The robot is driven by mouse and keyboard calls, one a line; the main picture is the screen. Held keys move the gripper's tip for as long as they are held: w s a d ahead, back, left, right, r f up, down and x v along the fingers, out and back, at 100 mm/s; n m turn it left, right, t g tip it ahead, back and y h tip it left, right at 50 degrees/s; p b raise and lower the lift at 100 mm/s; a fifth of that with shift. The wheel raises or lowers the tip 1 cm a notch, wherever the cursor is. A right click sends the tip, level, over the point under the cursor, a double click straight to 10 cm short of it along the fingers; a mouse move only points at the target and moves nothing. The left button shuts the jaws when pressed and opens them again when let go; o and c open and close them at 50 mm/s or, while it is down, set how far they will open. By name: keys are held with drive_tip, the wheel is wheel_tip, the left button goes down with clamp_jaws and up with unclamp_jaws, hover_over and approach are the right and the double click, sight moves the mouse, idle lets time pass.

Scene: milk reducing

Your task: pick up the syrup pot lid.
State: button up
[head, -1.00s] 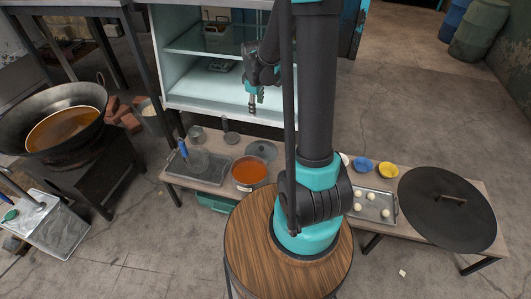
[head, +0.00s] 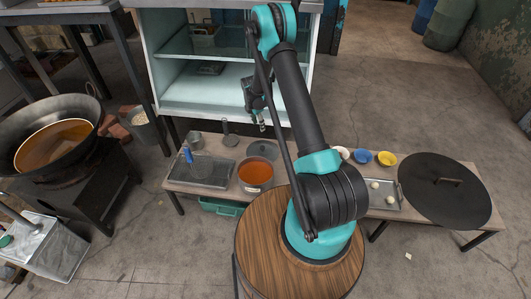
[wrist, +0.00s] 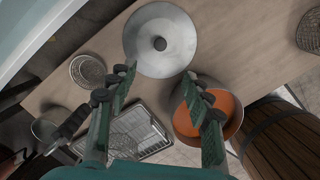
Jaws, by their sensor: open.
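The syrup pot lid (wrist: 152,56) is a grey metal disc with a dark-centred knob, lying flat on the bench at the top of the wrist view. In the head view the lid (head: 263,148) lies just behind the syrup pot (head: 255,176), which holds orange syrup. The pot also shows at the right of the wrist view (wrist: 236,112), uncovered. My gripper (wrist: 158,86) is open and empty, its fingers spread below the lid in the picture. In the head view my gripper (head: 262,125) hangs above the bench near the lid, apart from it.
A tray with a wire rack (head: 212,171) and a skimmer (head: 230,138) are left of the pot. The cabinet (head: 222,95) stands close behind the bench. Small bowls (head: 386,159) and a large black lid (head: 445,190) are to the right.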

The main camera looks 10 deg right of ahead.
hover_over(263, 147)
drive_tip(key=f, duration=1.1)
drive_tip(key=shift+a+f, duration=0.3)
drive_tip(key=shift+a, duration=0.1)
drive_tip(key=shift+d+f, duration=0.2)
drive_tip(key=shift+f, duration=2.95)
clamp_jaws()
